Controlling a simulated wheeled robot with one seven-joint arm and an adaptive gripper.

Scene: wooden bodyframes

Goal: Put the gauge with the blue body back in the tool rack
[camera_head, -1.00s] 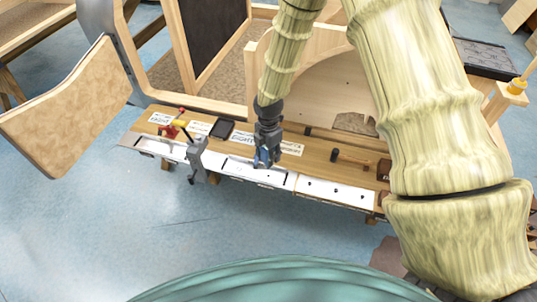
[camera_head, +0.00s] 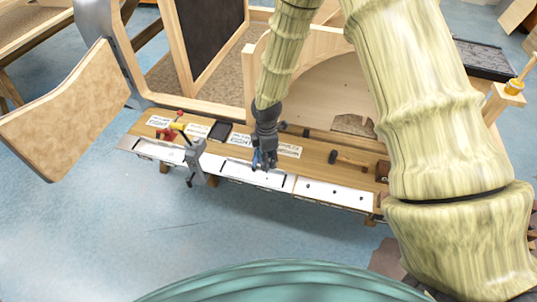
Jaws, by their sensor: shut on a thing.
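My gripper (camera_head: 264,164) points down over the front of the wooden bench and is shut on a small blue thing, which looks like the gauge with the blue body (camera_head: 256,159). The fingers hide much of the gauge. It is over the white slotted strip (camera_head: 235,168) along the bench's front edge, which looks like the tool rack. I cannot tell whether the gauge touches the strip or is in a slot.
A grey tool (camera_head: 195,160) stands upright in the strip to the left. The right part of the strip (camera_head: 335,192) has empty holes.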

